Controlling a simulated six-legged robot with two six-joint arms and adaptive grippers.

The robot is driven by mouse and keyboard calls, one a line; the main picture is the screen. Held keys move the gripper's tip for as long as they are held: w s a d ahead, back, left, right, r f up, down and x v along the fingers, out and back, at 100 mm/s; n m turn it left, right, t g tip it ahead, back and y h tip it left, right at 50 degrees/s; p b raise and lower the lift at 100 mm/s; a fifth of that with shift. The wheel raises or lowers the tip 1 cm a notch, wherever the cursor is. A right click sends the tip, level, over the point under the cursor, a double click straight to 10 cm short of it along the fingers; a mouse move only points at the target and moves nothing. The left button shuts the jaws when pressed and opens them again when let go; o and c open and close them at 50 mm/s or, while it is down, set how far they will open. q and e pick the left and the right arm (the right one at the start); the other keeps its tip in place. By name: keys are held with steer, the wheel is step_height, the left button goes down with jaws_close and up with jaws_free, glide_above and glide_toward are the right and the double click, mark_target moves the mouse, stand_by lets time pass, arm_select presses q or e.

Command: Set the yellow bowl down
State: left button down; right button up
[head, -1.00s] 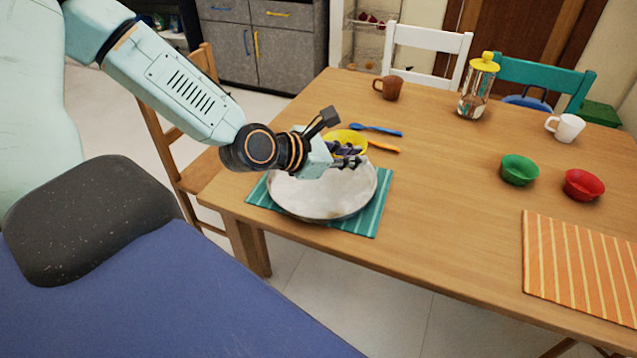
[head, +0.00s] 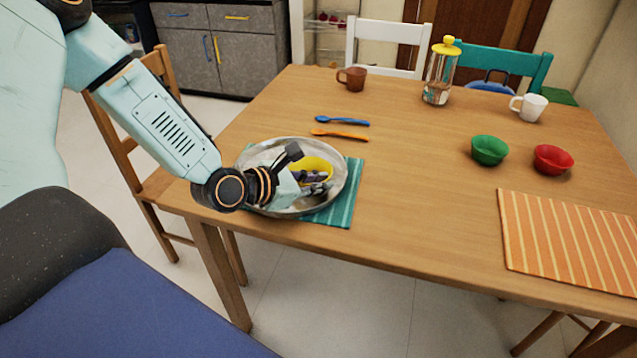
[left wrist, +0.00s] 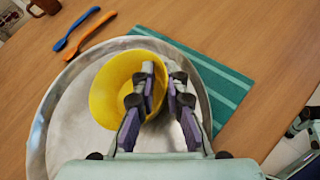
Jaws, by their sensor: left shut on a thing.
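The yellow bowl (head: 318,166) is in the grip of my left gripper (head: 318,184), over the round metal plate (head: 270,150) on the teal striped placemat (head: 342,204). In the left wrist view the bowl (left wrist: 112,92) is tilted, with its wall between the fingers of the gripper (left wrist: 166,85). The plate's rim (left wrist: 62,100) surrounds it in that view. I cannot tell whether the bowl touches the plate. My right gripper is not in view.
A blue spoon (head: 342,120) and an orange spoon (head: 340,134) lie behind the plate. A brown mug (head: 351,78), a glass jar (head: 439,75), a white mug (head: 531,107), a green bowl (head: 488,150) and a red bowl (head: 553,159) stand farther off. The table's middle is clear.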

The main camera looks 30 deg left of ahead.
arm_select(q)
steer(key=shift+s+f, duration=0.1)
steer(key=c, duration=1.7)
jaws_free()
steer(key=shift+o, duration=0.2)
